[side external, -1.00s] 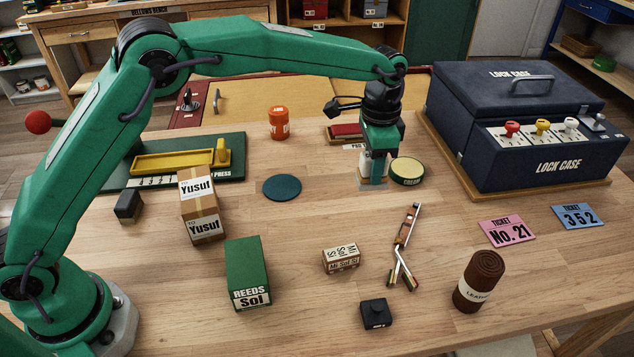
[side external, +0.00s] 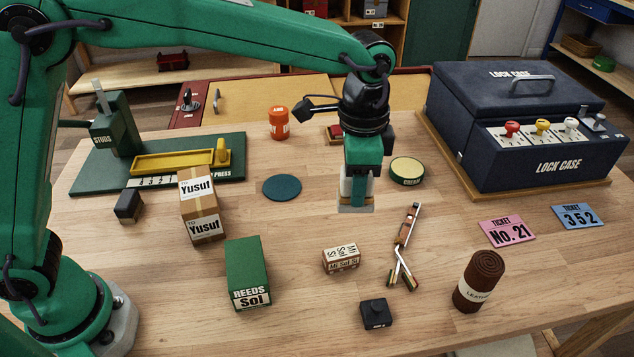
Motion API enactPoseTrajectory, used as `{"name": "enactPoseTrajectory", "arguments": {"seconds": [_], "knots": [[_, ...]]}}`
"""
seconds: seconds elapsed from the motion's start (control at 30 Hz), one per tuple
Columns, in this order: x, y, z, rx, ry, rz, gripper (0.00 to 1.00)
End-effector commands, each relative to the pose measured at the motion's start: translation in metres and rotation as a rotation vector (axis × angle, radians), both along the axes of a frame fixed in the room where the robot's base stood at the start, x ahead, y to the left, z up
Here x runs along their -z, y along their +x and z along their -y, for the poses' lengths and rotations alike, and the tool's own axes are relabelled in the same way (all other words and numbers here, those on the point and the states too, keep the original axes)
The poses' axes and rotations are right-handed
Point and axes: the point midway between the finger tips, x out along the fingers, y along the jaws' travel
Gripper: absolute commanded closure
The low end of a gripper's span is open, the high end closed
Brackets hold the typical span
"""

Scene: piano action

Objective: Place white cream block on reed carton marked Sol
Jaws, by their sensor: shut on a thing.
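My gripper (side external: 357,203) is in the air over the middle of the table, pointing down. It is shut on a pale block, which I take to be the white cream block (side external: 346,188); the fingers hide much of it. The reed carton marked Sol (side external: 247,265) is a green box with a white "REEDS Sol" label on its front end. It lies on the table, nearer the camera and to the left of my gripper. Its green top is bare.
A Yusuf box (side external: 203,207) stands behind the carton at left. A small Mi Sol Si block (side external: 341,258) and a jointed wooden piece (side external: 405,240) lie in front of my gripper. A round tin (side external: 407,171) and the lock case (side external: 530,130) are at right. A blue disc (side external: 282,187) lies left.

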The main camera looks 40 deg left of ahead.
Motion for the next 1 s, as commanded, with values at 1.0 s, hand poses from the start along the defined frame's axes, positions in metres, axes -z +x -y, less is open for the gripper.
{"name": "enactPoseTrajectory", "arguments": {"seconds": [1.0], "knots": [[-0.026, -0.222, -0.048, 0.207, -0.002, 0.001, 0.88]]}}
